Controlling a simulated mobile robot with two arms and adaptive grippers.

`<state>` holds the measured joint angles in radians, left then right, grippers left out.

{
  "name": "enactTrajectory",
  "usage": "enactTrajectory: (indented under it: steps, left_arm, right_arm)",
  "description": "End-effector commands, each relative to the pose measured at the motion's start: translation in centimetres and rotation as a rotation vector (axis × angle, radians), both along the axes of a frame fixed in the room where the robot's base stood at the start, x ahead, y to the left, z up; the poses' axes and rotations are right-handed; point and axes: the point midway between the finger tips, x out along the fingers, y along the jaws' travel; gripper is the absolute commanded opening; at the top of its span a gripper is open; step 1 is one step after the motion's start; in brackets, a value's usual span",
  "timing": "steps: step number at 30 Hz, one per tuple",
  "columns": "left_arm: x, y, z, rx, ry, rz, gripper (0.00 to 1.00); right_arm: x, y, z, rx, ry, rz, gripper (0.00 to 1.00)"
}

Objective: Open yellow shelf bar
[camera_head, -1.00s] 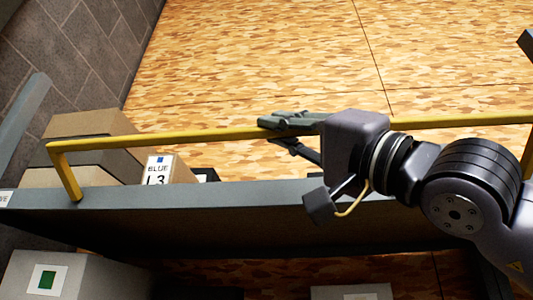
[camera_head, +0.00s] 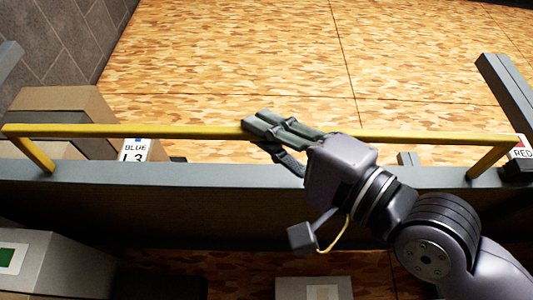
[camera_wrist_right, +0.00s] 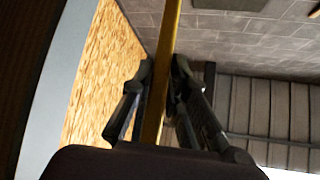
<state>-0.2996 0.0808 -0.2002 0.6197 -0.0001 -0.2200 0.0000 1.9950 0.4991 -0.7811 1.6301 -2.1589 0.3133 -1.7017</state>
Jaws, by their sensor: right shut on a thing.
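The yellow shelf bar (camera_head: 180,131) runs across the head view above the grey shelf edge. It is joined to that edge by a bent leg at each end. My right gripper (camera_head: 262,138) is shut on the bar near its middle. In the right wrist view the bar (camera_wrist_right: 163,70) passes between the two fingers (camera_wrist_right: 158,95), one on each side. My left gripper is not in view.
The grey shelf edge (camera_head: 100,179) spans the head view below the bar. Cardboard boxes (camera_head: 62,103) stand behind it at left, near a BLUE L3 label (camera_head: 135,149). A RED label (camera_head: 521,150) is at far right. A grey box (camera_head: 60,265) sits lower left. The patterned floor beyond is clear.

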Motion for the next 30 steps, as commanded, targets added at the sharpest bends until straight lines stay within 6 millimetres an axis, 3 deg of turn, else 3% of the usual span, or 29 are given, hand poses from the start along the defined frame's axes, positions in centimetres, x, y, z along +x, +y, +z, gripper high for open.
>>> enactTrajectory:
  steps: [10, 11, 18, 30]
  left_arm:
    - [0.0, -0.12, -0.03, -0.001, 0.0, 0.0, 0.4]
    - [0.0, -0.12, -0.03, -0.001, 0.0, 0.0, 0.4]
    - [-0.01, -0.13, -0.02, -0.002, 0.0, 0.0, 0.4]
    - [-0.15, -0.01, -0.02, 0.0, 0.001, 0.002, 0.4]
  right_arm:
    - [0.22, 0.16, -0.27, -0.005, 0.007, -0.002, 0.0]
    - [0.23, 0.15, -0.27, -0.005, 0.007, -0.002, 0.17]
    - [0.13, 0.09, -0.14, -0.002, 0.004, -0.001, 0.33]
    - [-0.06, -0.49, -0.52, 0.0, 0.003, -0.001, 0.33]
